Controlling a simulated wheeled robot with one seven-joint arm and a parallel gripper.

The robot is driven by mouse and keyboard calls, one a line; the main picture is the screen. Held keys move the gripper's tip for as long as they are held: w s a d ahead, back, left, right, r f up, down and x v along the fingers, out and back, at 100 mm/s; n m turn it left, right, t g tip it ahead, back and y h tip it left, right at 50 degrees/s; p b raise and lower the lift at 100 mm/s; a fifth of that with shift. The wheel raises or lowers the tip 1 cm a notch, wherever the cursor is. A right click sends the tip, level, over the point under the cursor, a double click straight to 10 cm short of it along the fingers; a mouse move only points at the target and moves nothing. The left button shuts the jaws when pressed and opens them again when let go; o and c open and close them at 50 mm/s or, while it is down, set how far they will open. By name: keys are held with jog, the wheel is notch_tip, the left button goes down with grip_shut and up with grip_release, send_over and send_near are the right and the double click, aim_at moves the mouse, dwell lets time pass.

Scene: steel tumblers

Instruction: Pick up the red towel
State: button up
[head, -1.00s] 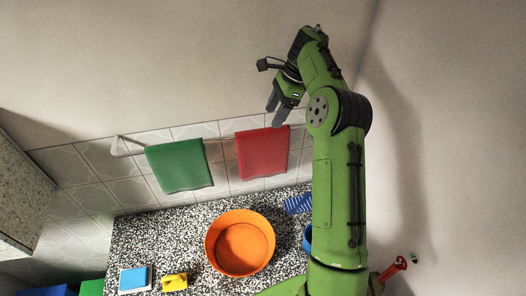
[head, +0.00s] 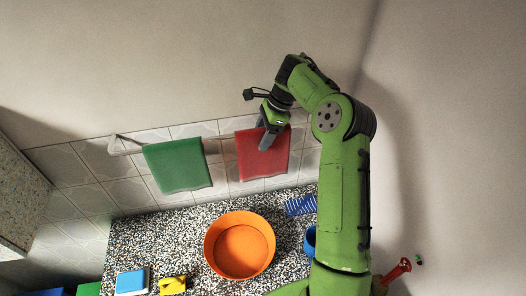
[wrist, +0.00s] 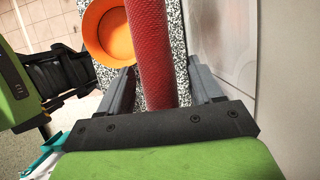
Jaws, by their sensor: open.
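The red towel (head: 258,162) hangs over a wall rail beside a green towel (head: 178,166) in the head view. My gripper (head: 266,140) is in front of the red towel's upper part there and hides some of it. In the wrist view the red towel (wrist: 150,50) runs as a narrow, edge-on strip between the two open fingers of my gripper (wrist: 158,85). One finger is on each side of it, and I see a gap between the towel and the right finger. Contact on the left side is hard to tell.
An orange basin (head: 240,245) stands on the speckled counter (head: 190,228) below the towels. A blue striped item (head: 299,205), a blue container (head: 310,240), a yellow item (head: 173,285) and a blue-and-white sponge (head: 131,281) are also there. The tiled wall is close behind the towels.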

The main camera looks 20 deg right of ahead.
jog(key=shift+f, duration=0.25)
grip_shut()
dwell(0.4)
